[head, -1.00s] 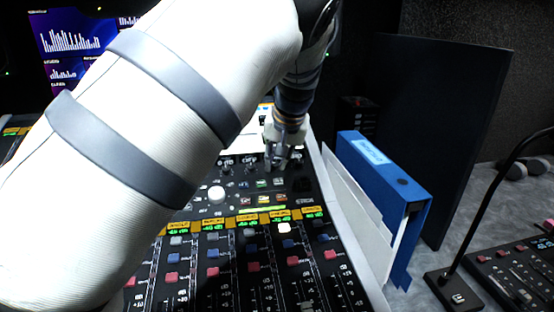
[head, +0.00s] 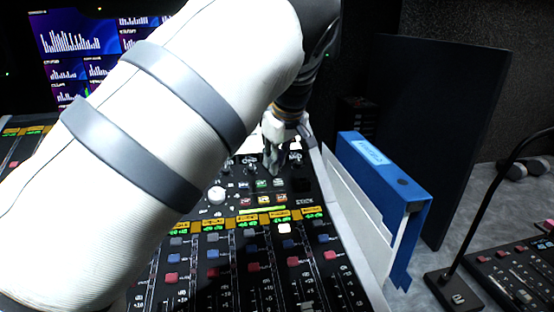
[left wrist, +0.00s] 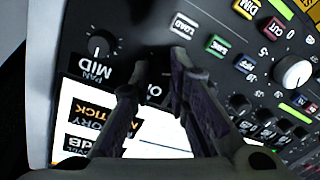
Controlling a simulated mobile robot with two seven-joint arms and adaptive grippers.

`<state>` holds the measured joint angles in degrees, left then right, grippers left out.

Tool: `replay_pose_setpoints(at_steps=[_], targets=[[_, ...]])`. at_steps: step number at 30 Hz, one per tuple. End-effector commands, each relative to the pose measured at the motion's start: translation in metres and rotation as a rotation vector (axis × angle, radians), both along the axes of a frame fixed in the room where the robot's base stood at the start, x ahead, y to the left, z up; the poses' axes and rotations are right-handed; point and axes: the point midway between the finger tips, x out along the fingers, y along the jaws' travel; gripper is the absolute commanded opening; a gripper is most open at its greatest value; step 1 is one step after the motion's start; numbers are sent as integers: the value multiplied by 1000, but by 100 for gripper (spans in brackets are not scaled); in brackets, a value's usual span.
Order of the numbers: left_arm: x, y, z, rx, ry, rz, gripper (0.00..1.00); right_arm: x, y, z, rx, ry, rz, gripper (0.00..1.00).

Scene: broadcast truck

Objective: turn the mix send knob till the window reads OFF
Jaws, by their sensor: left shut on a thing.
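My left gripper (head: 275,163) reaches down onto the upper part of the mixing console in the head view. In the left wrist view its two fingers (left wrist: 158,82) are closed around a dark knob (left wrist: 156,62), which I take as the mix send knob; the fingers hide much of it. Between the fingers a small dark window (left wrist: 154,91) shows pale letters starting with O; the rest is too covered to read surely. My right gripper is not in view.
A large white knob (left wrist: 297,73) and coloured buttons such as LOAD (left wrist: 185,25) lie near the fingers. A blue binder (head: 385,180) stands right of the console (head: 265,255); a gooseneck microphone (head: 480,215) is farther right.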

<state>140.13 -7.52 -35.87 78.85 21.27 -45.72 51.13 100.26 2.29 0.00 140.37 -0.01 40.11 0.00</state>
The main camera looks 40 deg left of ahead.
Motion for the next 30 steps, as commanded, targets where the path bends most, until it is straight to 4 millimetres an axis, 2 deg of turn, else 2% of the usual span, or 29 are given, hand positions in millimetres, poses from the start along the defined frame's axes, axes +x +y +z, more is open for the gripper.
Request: replay_pose_setpoints(at_steps=[12, 29, 30], targets=[[-1, 0, -1, -42, -48, 155, 0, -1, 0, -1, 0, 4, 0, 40], [-1, 0, -1, -48, -54, 176, 0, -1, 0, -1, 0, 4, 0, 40], [-1, 0, -2, -48, -54, 176, 25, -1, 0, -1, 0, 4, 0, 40]])
